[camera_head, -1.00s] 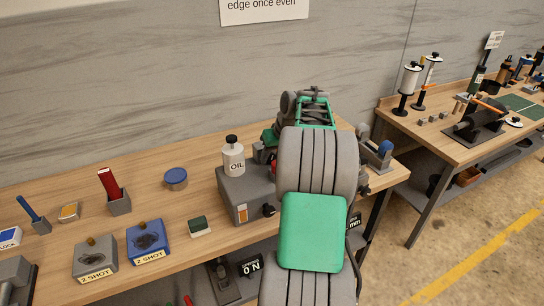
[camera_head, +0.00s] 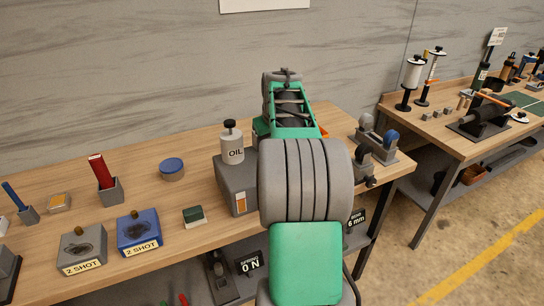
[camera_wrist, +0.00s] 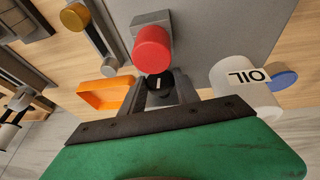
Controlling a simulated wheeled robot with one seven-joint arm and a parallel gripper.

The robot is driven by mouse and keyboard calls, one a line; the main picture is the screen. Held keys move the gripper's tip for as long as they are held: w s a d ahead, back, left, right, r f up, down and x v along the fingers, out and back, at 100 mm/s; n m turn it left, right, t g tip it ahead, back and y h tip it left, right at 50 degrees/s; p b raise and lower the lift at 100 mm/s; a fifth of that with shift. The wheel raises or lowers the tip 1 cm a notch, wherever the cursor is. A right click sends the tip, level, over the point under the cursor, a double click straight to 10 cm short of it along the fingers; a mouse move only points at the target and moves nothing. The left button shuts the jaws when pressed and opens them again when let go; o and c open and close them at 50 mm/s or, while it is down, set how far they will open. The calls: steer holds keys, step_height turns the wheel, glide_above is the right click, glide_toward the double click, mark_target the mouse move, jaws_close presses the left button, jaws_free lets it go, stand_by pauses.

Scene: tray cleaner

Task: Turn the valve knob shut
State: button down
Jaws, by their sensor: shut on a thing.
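In the wrist view a small black knob with a white mark (camera_wrist: 157,80) sits at the grey machine's face. My gripper (camera_wrist: 162,89) has its two grey fingers closed on this knob, one on each side. A larger red knob (camera_wrist: 152,48) on a grey mount stands just beyond it, apart from the fingers. In the head view my arm hides the fingertips and both of these knobs. The grey box (camera_head: 236,187) shows left of my arm, with an orange-and-white gauge strip on its front.
A white OIL bottle (camera_head: 233,148) stands on the box, close to my gripper; it also shows in the wrist view (camera_wrist: 240,88). An orange tray (camera_wrist: 104,94) lies beside the fingers. A grey fixture (camera_head: 377,145) stands right of my arm. Several small items lie on the bench left.

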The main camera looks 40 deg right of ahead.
stand_by(0.3)
steer(key=c, duration=0.9)
jaws_free()
steer(key=v, duration=0.8)
steer(key=shift+a+b, duration=0.2)
steer(key=shift+b, duration=0.25)
steer(key=shift+w, duration=0.1)
